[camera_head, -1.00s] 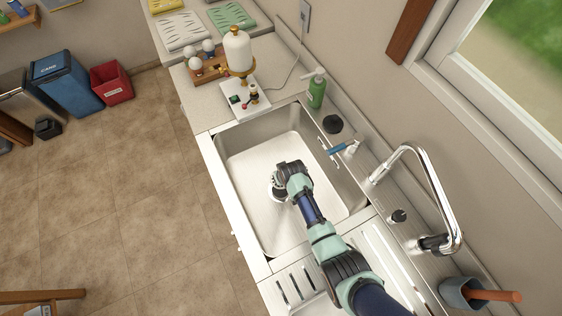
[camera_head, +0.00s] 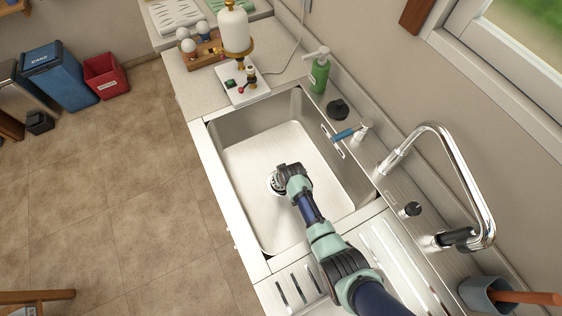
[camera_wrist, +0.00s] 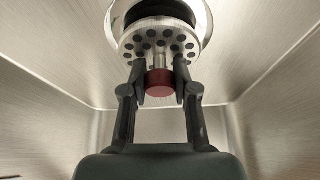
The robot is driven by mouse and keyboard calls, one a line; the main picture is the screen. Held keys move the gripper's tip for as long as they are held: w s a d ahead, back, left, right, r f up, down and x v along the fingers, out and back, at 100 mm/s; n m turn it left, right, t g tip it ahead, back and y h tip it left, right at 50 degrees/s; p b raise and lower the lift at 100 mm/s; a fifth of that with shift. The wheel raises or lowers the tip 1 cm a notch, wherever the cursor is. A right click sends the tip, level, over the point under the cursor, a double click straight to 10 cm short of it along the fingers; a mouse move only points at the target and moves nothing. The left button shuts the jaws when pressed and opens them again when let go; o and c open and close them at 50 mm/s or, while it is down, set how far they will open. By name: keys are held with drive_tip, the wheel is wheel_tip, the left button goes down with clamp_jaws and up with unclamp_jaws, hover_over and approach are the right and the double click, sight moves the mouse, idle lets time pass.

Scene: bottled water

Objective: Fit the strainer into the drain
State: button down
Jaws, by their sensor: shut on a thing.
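The strainer (camera_wrist: 160,42) is a round metal disc with dark holes, a short stem and a dark red knob (camera_wrist: 160,83). My gripper (camera_wrist: 160,72) is shut on it at the stem, with one finger on each side, in the wrist view. The drain (camera_wrist: 203,14), a shiny metal ring with a dark opening, lies directly behind the strainer, which overlaps the opening. The strainer's disc sits off-centre in it here; I cannot tell whether it touches the ring. In the head view my gripper (camera_head: 283,179) is down in the sink (camera_head: 248,160) and hides most of the strainer.
A chrome faucet (camera_head: 470,178) and a blue-handled item (camera_head: 344,135) stand along the sink's right side. A green soap bottle (camera_head: 319,75) and a white board (camera_head: 243,94) are beyond it. The basin walls surround my gripper; the basin floor around it is clear.

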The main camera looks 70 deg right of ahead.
drive_tip(key=shift+f, duration=0.15)
drive_tip(key=shift+f, duration=0.15)
drive_tip(key=shift+f+b, duration=1.05)
idle(1.1)
drive_tip(key=c, duration=0.8)
unclamp_jaws()
drive_tip(key=v, duration=1.2)
